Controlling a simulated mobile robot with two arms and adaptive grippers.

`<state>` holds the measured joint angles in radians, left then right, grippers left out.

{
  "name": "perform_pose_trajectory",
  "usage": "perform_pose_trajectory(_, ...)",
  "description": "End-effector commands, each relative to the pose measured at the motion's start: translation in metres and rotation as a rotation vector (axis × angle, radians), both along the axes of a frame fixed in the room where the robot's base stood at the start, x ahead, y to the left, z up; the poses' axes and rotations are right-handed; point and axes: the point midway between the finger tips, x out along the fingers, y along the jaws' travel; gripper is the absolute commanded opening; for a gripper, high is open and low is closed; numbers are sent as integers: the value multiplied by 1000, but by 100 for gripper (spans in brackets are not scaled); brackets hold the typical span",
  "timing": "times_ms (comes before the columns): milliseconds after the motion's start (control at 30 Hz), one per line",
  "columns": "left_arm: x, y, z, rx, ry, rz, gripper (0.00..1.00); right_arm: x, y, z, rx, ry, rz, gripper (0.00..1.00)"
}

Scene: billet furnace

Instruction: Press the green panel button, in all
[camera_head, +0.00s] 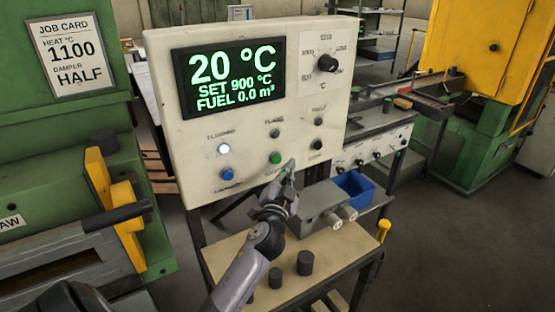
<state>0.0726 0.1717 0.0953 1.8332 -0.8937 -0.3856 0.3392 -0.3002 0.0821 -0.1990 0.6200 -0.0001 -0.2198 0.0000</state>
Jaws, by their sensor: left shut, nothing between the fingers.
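The cream control panel (170,140) stands in the middle of the head view. Its green button (275,158) is on the lower part, right of a blue button (227,174). My left gripper (289,166) is shut and empty, with its fingertips just right of and slightly below the green button in the picture. I cannot tell whether the fingertips touch the panel face. The panel's display (228,77) reads 20 °C, SET 900 °C, FUEL 0.0 m³. My right gripper does not show.
A white lamp (224,148) is lit above the blue button. A dial (327,63) is at the panel's upper right. A job card (70,53) hangs at left.

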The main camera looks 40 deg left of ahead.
Motion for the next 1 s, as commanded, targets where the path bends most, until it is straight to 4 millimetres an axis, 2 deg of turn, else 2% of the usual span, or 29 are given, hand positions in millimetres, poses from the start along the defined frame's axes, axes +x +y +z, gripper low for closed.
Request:
perform_pose_trajectory(100, 5, 10, -1, 1, 0, 0, 0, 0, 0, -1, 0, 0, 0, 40)
perform_pose_trajectory(300, 8, 18, -1, -1, 0, 0, 0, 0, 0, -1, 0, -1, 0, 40)
perform_pose_trajectory(1000, 8, 19, -1, -1, 0, -1, 0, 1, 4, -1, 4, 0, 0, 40)
